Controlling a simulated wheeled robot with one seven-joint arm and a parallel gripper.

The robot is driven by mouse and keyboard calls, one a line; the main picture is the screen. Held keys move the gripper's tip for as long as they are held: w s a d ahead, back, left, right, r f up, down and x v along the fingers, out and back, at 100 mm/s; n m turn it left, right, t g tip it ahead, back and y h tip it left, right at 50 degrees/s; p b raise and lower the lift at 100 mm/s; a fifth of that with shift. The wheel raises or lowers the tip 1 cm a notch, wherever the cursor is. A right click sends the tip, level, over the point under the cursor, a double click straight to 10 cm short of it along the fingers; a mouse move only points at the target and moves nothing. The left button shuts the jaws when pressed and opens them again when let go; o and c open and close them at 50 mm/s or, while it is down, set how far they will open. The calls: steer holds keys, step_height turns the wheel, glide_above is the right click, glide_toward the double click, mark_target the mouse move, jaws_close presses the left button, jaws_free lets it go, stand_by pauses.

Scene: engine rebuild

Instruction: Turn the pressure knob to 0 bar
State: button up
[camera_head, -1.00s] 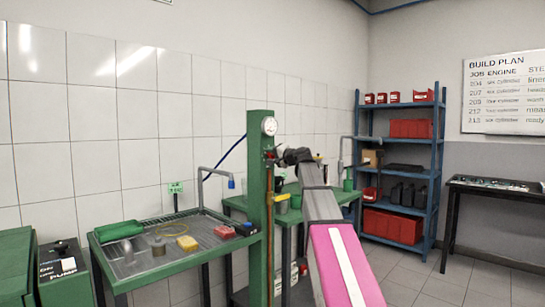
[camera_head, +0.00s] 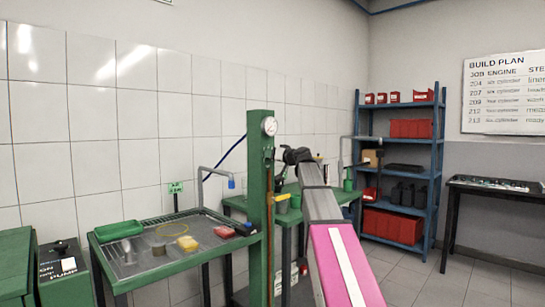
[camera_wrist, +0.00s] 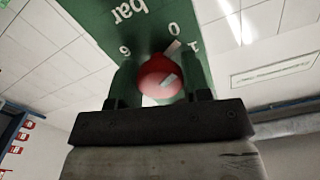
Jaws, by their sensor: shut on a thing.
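The red pressure knob (camera_wrist: 158,76) sits on a green panel (camera_wrist: 100,14) in the wrist view. The panel carries white "bar" lettering and the digits 6, 0 and 1. I cannot tell the exact setting. My gripper (camera_wrist: 161,82) has one dark green finger on each side of the knob and is shut on it. In the head view, my wrist is beside the green post (camera_head: 259,200), below the round white gauge (camera_head: 269,126). The gauge reading is too small to tell.
A green-framed wash table (camera_head: 200,240) with a green tray, a yellow sponge and a red item stands left of the post. Another green table is behind my arm. A blue shelf (camera_head: 437,180) with red bins stands at the back right.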

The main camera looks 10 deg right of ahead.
steer(key=shift+n, duration=1.5)
steer(key=o, duration=0.9)
steer(key=v, duration=1.1)
steer(key=shift+a, duration=0.1)
